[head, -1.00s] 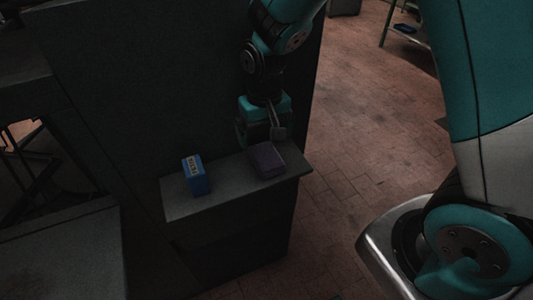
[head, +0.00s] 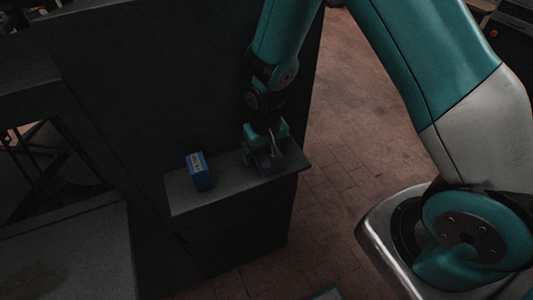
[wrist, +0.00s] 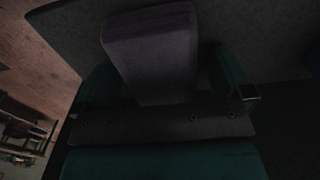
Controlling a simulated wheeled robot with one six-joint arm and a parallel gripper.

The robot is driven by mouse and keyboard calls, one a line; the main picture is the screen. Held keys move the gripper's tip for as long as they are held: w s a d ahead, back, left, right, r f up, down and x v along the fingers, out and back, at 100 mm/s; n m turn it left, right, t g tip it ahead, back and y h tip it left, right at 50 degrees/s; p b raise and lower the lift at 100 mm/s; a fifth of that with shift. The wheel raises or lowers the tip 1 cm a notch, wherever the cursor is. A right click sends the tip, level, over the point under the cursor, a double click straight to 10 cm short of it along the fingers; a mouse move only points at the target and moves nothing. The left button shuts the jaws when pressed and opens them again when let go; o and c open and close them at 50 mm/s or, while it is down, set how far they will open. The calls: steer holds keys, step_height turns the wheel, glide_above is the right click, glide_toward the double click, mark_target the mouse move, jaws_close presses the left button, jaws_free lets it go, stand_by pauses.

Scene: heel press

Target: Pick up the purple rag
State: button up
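The purple rag (head: 265,162), a folded block, lies on the small grey shelf (head: 190,202) near its right end, partly hidden by my gripper (head: 264,157). In the wrist view the rag (wrist: 150,50) sits between the two teal fingers of my gripper (wrist: 163,80). A dark gap shows between the rag and the right finger, so the gripper looks open around it. Contact at the left finger is too dark to make out.
A blue box (head: 200,172) with a pale label stands on the shelf to the left of the rag. A dark upright panel (head: 150,90) rises behind the shelf. Brick-tiled floor (head: 340,180) is open to the right.

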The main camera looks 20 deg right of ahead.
steer(key=c, duration=0.9)
steer(key=shift+o, duration=0.2)
